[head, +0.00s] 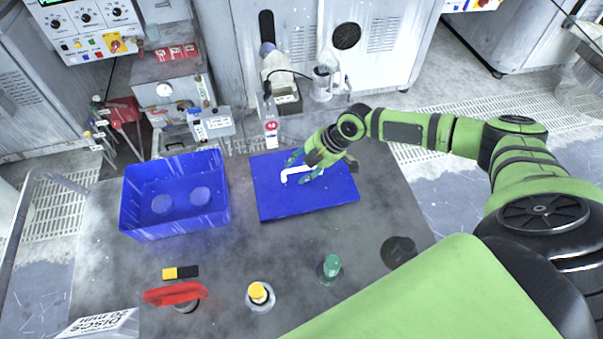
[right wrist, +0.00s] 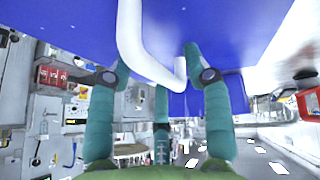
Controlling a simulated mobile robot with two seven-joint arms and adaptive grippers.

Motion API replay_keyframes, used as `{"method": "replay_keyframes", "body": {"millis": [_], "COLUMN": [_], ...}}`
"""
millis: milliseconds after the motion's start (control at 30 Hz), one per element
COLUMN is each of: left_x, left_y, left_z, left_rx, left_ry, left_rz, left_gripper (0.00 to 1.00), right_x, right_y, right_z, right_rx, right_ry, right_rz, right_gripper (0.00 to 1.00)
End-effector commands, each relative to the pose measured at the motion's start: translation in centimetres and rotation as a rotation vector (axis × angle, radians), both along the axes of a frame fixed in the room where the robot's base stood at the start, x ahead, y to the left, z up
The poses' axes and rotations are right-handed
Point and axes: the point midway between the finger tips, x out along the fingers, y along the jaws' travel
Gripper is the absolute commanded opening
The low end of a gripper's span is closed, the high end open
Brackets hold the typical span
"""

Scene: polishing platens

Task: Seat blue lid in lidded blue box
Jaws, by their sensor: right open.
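The blue lid (head: 330,200) lies flat on the grey table, right of the blue box. Its white handle (head: 291,174) stands on its upper face. The open-topped blue box (head: 180,223) has two pale round discs on its floor. My right gripper (head: 302,168) is over the lid at the handle, with its teal fingers open. In the right wrist view the lid (right wrist: 70,40) fills the top, and the white handle (right wrist: 135,45) runs between the spread fingers (right wrist: 162,85). Whether a finger touches the handle cannot be told. My left gripper is not in view.
Near the front stand a red part (head: 175,293), a yellow-topped knob (head: 258,293), a green-topped knob (head: 331,266) and a dark round piece (head: 398,252). A black-and-yellow block (head: 181,272) lies near them. Machines line the back. The strip between box and lid is clear.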

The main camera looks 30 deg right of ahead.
Motion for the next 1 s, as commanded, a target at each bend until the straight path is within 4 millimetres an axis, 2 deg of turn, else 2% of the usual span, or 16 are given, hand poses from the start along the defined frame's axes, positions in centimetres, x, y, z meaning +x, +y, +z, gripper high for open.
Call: {"method": "replay_keyframes", "body": {"millis": [233, 267, 300, 367, 400, 833, 1000], "left_x": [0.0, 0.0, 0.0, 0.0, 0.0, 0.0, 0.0], "left_y": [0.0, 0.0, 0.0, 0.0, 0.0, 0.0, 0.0], "left_z": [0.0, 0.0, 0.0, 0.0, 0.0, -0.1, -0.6], "left_rx": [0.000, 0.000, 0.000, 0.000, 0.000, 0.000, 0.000], "left_ry": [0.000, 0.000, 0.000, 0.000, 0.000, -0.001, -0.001], "left_rz": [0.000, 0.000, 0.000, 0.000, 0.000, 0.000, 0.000], "left_gripper": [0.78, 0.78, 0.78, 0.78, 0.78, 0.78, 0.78], "right_x": [0.1, 0.1, 0.1, 0.1, 0.1, 0.1, 0.2], "right_y": [0.1, 0.1, 0.1, 0.1, 0.1, 0.1, 0.1], "right_z": [-0.3, -0.3, -0.3, -0.3, -0.3, -0.1, 1.1], "right_rx": [-0.001, -0.001, -0.001, -0.001, -0.001, -0.001, 0.000], "right_ry": [0.000, 0.000, 0.000, 0.000, 0.000, 0.000, -0.003], "right_rz": [0.000, 0.000, 0.000, 0.000, 0.000, 0.001, 0.001], "right_gripper": [0.51, 0.47, 0.30, 0.07, 0.00, 0.00, 0.00]}}
